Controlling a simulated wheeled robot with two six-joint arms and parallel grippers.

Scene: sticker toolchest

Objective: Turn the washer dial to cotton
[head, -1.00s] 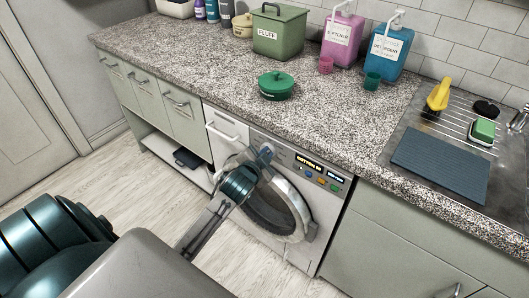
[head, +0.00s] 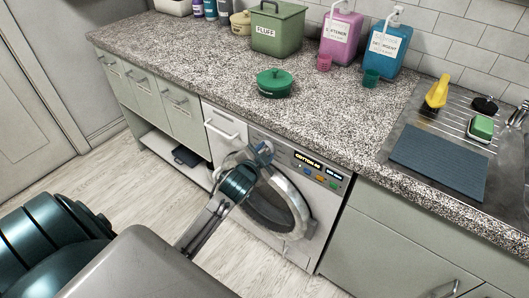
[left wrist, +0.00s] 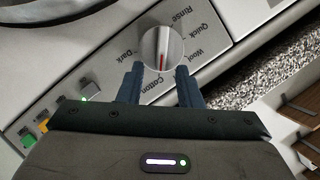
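The washer (head: 285,205) stands under the counter, its round door partly behind my left arm. Rinse, Quick, Wool and Dark labels ring the dial. The lit display (head: 308,160) appears to read cotton in the head view. My left gripper (left wrist: 160,68) is open, its two dark fingers apart at either side of the dial's lower edge. Contact cannot be told. My right gripper is out of view.
Coloured buttons (head: 320,178) sit right of the dial. The speckled counter (head: 220,65) above holds a green pot (head: 274,84), a fluff bin (head: 277,30) and softener and detergent bottles. The sink drainer is at right. The floor before the washer is clear.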

